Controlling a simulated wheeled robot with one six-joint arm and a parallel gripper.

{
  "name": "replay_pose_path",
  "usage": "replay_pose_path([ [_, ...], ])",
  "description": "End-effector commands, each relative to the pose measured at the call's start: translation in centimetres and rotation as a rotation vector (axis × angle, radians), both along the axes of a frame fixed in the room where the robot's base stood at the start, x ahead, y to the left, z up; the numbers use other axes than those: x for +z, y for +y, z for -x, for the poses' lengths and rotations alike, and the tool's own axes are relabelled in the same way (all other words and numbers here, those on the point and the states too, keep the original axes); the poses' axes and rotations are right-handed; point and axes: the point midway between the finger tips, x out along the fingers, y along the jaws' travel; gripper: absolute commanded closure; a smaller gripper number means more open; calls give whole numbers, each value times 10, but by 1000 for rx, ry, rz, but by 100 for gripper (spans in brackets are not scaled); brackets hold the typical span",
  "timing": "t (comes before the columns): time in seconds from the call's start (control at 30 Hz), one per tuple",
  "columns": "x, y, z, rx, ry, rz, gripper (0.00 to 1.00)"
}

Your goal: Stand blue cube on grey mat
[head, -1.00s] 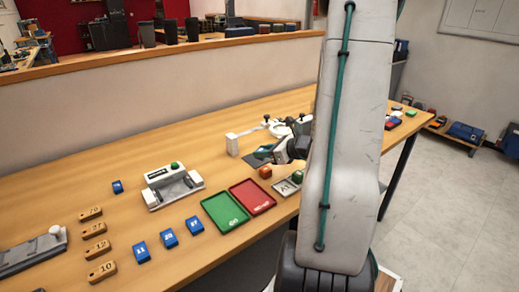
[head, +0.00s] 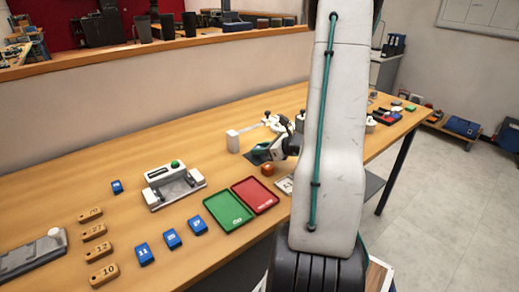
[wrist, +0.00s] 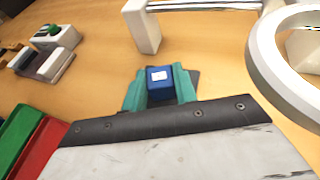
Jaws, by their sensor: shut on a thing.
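A blue cube (wrist: 160,88) with a white label on top sits between the teal fingers of my gripper (wrist: 159,92) in the wrist view. The fingers are shut on its two sides. The dark grey mat (wrist: 194,77) shows in part beside the right finger, below the cube. In the head view the mat (head: 251,158) shows as a dark patch at my gripper (head: 261,152), and I cannot make out the cube there. I cannot tell whether the cube touches the mat.
A white stand (wrist: 143,28) and a white ring (wrist: 290,48) are close by in the wrist view. An orange-red object (head: 267,169) stands in front of the mat. Green (head: 228,210) and red (head: 256,194) trays lie nearer. Bare table lies left of the mat.

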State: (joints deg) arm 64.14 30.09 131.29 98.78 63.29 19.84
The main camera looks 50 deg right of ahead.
Motion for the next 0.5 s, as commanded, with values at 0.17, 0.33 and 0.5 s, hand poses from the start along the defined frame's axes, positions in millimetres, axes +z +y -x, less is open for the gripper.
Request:
replay_pose_path([
  [0.17, -2, 1, -1, 2, 0, 0, 50],
  [0.33, -2, 2, -1, 3, 0, 0, 50],
  [0.5, 1, 2, -1, 4, 0, 1, 50],
])
